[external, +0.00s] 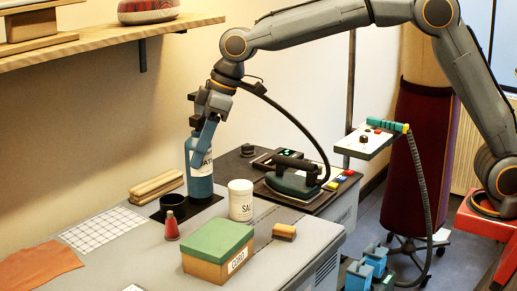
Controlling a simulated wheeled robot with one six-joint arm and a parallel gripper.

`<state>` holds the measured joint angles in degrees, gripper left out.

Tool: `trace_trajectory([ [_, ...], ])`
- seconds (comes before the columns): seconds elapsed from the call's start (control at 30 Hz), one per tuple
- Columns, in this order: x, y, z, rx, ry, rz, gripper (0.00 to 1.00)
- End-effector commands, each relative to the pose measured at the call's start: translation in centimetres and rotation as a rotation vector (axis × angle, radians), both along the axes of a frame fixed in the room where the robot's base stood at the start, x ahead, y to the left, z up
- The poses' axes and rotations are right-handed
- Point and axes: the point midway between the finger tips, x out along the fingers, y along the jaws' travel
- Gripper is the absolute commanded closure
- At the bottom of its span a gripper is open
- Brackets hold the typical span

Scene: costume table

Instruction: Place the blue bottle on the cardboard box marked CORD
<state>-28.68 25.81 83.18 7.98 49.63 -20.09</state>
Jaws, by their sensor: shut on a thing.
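The blue bottle (199,180) stands upright at the back of the grey table, with a white label on its side. My gripper (205,132) reaches down from above and is shut on the bottle's upper part. The bottle's base appears to be on or just above a dark mat (178,211); I cannot tell whether it touches. The cardboard box marked CORD (204,267) sits nearer the front, with a green top (217,239) and a white label. Nothing lies on its top.
A white jar (240,200) stands close right of the bottle. A dark cup (173,188), a red-bodied small bottle (171,226), wooden blocks (157,186) and a tan brush-like block (284,232) are nearby. An iron (294,178) is behind right. A shelf (110,38) overhangs upper left.

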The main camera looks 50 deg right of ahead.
Motion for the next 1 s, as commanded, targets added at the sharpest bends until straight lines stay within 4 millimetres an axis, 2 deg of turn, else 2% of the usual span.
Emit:
trace_trajectory([
  [0.03,-1.6,0.3,0.6,0.0,0.0,0.003,0.86],
  [0.1,-3.1,0.5,0.8,0.0,-0.001,0.004,0.86],
  [0.3,-5.2,0.7,0.3,0.0,0.0,0.004,0.86],
  [0.6,-5.3,0.7,-4.5,0.0,0.0,0.003,0.86],
  [0.87,-5.3,0.7,-6.5,0.0,-0.001,0.004,0.86],
  [1.0,-5.3,0.7,-8.4,0.0,0.001,0.003,0.86],
])
